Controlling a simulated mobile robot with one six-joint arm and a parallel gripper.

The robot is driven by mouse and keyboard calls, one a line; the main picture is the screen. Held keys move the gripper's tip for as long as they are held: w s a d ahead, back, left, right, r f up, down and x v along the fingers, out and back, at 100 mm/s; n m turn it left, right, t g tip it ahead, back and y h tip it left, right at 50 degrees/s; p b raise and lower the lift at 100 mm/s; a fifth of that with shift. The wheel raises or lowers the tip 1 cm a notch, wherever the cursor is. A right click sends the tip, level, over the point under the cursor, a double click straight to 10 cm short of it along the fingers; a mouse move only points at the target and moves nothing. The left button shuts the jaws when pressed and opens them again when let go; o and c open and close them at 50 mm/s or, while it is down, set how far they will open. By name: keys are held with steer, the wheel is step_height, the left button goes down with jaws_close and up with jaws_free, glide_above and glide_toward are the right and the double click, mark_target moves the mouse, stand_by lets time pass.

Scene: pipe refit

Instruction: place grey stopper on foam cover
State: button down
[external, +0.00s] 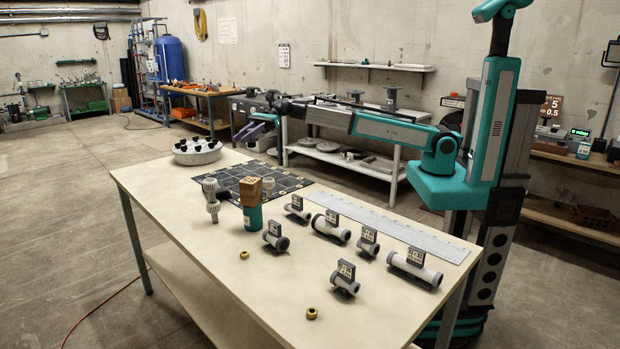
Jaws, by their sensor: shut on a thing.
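My gripper (249,131) is at the end of the arm, which reaches left over the far side of the table. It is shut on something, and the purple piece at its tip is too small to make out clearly. I cannot pick out the grey stopper for certain. A dark mat with a light grid (233,177) lies flat on the table below and in front of my gripper; I cannot tell whether it is the foam cover. A round pale disc with several black knobs (197,157) sits at the table's far left corner.
Several grey pipe pieces with marker tags (331,228) and two brass nuts (312,313) lie nearer. A long ruler (385,226) lies along the right side. The front left is clear.

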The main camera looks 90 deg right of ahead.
steer(key=d, duration=0.2)
steer(key=shift+w+d+f+t+h, duration=0.25)
steer(key=shift+d+f+t+h, duration=0.05)
steer(key=shift+f, duration=0.05)
step_height(320, 180, down, 10)
steer(key=shift+f, duration=0.25)
steer(key=shift+w+a, duration=0.1)
steer(key=shift+w, duration=0.05)
steer(key=shift+w+a+f+p, duration=0.3)
steer(key=shift+w+p, duration=0.1)
steer(key=shift+w, duration=2.2)
steer(key=shift+w+a+f+p, duration=0.15)
steer(key=shift+w+a+p, duration=0.25)
steer(key=shift+w, duration=2.25)
steer(key=shift+w+a+f+p, duration=0.25)
steer(key=shift+w+p, duration=0.15)
steer(key=shift+w, duration=2.2)
steer(key=shift+f+p, duration=0.4)
steer(key=shift+f, duration=1.4)
steer(key=shift+f, duration=0.1)
